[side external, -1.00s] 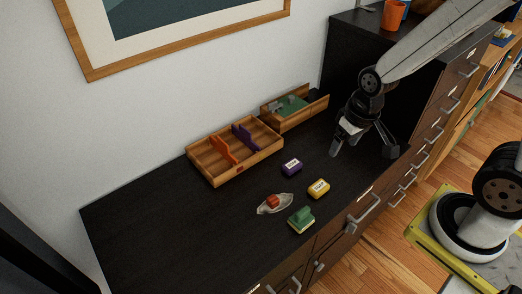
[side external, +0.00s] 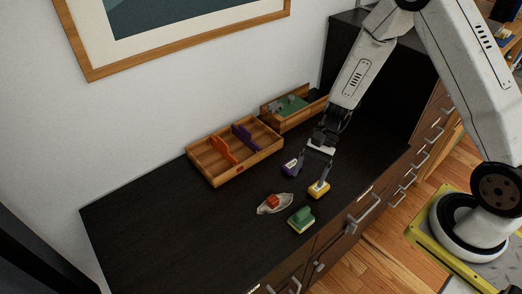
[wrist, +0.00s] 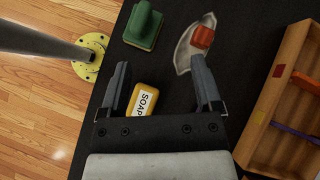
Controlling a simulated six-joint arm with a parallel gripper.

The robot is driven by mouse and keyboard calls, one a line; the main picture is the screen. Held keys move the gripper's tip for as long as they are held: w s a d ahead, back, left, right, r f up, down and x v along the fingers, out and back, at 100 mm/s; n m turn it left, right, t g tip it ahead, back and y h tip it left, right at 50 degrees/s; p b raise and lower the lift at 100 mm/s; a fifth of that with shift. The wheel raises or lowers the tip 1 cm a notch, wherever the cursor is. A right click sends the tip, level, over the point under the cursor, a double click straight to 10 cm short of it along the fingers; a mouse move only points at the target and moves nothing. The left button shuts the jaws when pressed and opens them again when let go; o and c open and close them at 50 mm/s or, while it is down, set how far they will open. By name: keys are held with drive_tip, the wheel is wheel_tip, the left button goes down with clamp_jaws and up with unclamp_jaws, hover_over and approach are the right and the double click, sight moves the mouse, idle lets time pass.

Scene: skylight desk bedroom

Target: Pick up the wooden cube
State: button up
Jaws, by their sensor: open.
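A small red-orange block (side external: 273,201), the only cube-like piece I see, sits in a pale shallow dish (side external: 287,207) on the dark desk. I cannot tell whether it is wood. In the wrist view the block (wrist: 203,37) and dish (wrist: 184,52) lie beyond my right fingertip. My gripper (side external: 314,168) is open, pointing down, with nothing held. It is low near a yellow soap block (side external: 318,189). In the wrist view the soap (wrist: 144,100) lies between the fingers of my gripper (wrist: 160,62), nearer the left one.
A green block with a raised handle (side external: 301,219) stands near the front edge. A wooden divided tray (side external: 217,182) and a second wooden box (side external: 286,125) are by the wall. The desk's left side is clear.

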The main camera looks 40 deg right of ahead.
sight(275, 197)
drive_tip(key=w+f+m+y, duration=0.1)
drive_tip(key=w+f+m+t+y, duration=0.1)
drive_tip(key=f+m, duration=0.1)
drive_tip(key=w+a+f+m+t+y, duration=0.1)
drive_tip(key=m+y, duration=0.1)
drive_tip(key=shift+w+f, duration=0.25)
drive_tip(key=shift+f, duration=0.15)
drive_tip(key=shift+w+f+m+t+y, duration=0.45)
drive_tip(key=shift+m+t+y, duration=0.05)
drive_tip(key=shift+x, duration=1.35)
drive_tip(key=shift+x, duration=2.55)
drive_tip(key=shift+f, duration=0.1)
